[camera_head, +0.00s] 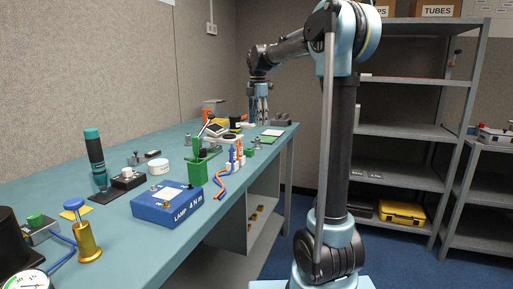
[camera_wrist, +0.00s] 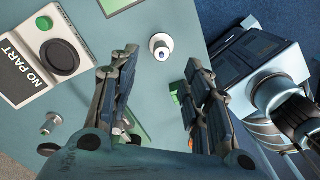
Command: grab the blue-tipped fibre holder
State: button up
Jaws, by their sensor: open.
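In the wrist view a pale, round metal holder (camera_wrist: 160,46) stands on the bench, seen nearly from above, with a small dark blue spot at its centre. It looks like the blue-tipped fibre holder.
A "NO PART" box (camera_wrist: 44,50) with a green button and dark round pad stands left in the wrist view. The bench edge runs close on the right. In the head view a blue lamp box (camera_head: 168,204) and green fixture (camera_head: 198,170) stand nearer on the bench (camera_head: 120,235).

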aim_at(257, 139)
notch_tip(257, 139, down, 10)
jog(key=shift+s+r, duration=0.1)
jog(key=shift+r, duration=0.05)
dwell(0.5)
grip_shut()
